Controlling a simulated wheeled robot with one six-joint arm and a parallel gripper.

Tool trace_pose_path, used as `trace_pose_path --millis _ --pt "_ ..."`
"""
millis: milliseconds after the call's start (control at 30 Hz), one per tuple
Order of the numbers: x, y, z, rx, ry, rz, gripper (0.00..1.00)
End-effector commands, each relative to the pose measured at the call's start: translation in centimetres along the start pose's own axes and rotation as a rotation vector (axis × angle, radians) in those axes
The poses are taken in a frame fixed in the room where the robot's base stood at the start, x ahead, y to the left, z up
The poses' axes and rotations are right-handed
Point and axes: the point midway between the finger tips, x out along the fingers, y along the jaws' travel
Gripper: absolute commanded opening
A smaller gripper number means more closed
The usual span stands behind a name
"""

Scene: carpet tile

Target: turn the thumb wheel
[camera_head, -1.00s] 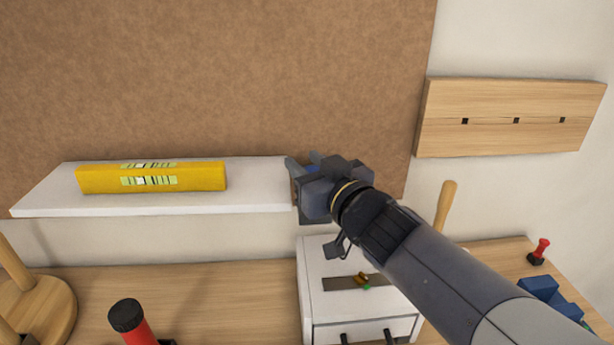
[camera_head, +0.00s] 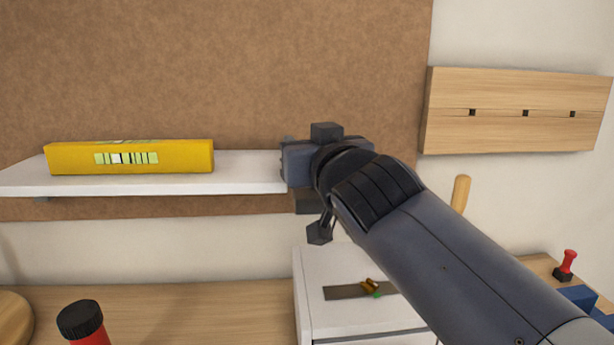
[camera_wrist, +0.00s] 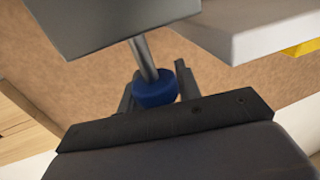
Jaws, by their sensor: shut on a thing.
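The thumb wheel (camera_wrist: 154,90) is a blue round knob on a grey metal stem in the wrist view. The stem runs up to a grey block (camera_wrist: 110,22) above it. My gripper (camera_wrist: 156,84) has a dark finger on each side of the wheel and is shut on it. In the head view my gripper (camera_head: 296,165) is at the right end of the white shelf, against the brown board. There it hides the wheel.
A yellow spirit level (camera_head: 130,157) lies on the white shelf (camera_head: 250,172), just left of my gripper. Below stands a white drawer box (camera_head: 312,270) on a wooden bench (camera_head: 190,310). A wooden rack (camera_head: 490,135) hangs on the wall to the right.

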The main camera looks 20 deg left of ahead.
Motion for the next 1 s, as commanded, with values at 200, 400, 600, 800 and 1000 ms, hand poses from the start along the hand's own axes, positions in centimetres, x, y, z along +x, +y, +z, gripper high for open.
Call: trace_pose_path --millis 200,400,600,800,1000 --pt "-0.02 -0.05 1.21 0.000 -0.007 0.043 0.10" --pt "-0.25 -0.08 1.31 0.002 -0.016 0.081 0.10" --pt "-0.34 -0.07 1.26 0.002 -0.021 0.121 0.10" --pt "-0.38 0.02 1.24 0.004 -0.023 0.167 0.10" --pt "-0.40 0.12 1.21 0.005 -0.023 0.218 0.11"
